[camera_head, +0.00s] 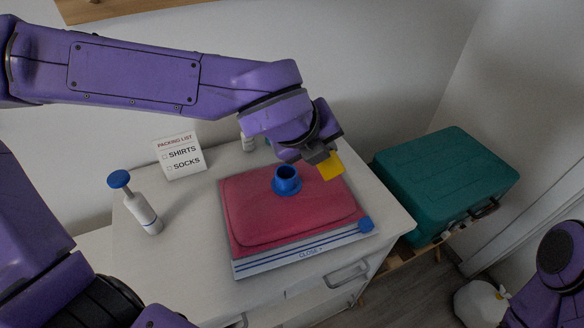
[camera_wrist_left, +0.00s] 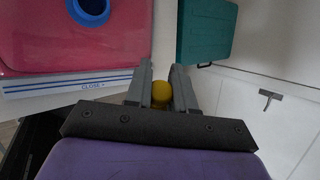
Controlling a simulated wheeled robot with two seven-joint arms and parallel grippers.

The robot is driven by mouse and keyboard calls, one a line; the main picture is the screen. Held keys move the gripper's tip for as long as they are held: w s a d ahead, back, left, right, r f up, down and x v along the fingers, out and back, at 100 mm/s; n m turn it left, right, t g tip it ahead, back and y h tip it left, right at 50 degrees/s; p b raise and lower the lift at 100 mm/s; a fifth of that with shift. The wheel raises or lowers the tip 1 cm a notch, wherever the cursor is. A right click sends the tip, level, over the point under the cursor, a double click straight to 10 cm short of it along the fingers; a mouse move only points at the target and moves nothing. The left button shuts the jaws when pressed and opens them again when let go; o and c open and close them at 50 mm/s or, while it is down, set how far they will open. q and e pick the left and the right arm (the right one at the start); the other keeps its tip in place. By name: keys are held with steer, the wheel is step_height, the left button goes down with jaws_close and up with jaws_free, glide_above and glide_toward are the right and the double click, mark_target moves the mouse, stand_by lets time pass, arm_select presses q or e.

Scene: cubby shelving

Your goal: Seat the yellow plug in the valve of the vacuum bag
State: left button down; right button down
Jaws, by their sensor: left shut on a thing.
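The vacuum bag (camera_head: 265,225) lies flat and red on the white cabinet top, with a clear strip marked CLOSE along its front edge. Its blue round valve (camera_head: 287,186) stands open near the bag's back; it also shows at the top left in the left wrist view (camera_wrist_left: 76,14). My left gripper (camera_head: 324,160) is shut on the yellow plug (camera_head: 332,168), to the right of the valve and apart from it. In the left wrist view the plug (camera_wrist_left: 161,94) sits between the two grey fingers. My right gripper is out of view.
A blue slider (camera_head: 366,225) sits at the strip's right end. A packing list card (camera_head: 181,156) stands behind. A teal suitcase (camera_head: 440,180) lies to the right, beyond the cabinet edge.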

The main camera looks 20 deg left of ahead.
arm_select(q)
steer(key=shift+a, duration=0.1)
steer(key=w+a+f+p, duration=0.1)
steer(key=w+a+f, duration=0.1)
steer(key=a+f, duration=0.1)
steer(key=w+a+f+p, duration=0.1)
steer(key=w+a+f, duration=0.2)
steer(key=a+f, duration=0.1)
steer(key=w+a+f+p, duration=0.1)
steer(key=w+a+f, duration=0.1)
steer(key=a, duration=0.3)
steer(key=shift+w+f+p, duration=0.2)
steer(key=shift+f+p, duration=0.2)
steer(key=shift+f, duration=0.25)
steer(key=shift+s+d+f+b, duration=0.1)
steer(key=shift+f+b, duration=0.25)
steer(key=shift+f, duration=0.85)
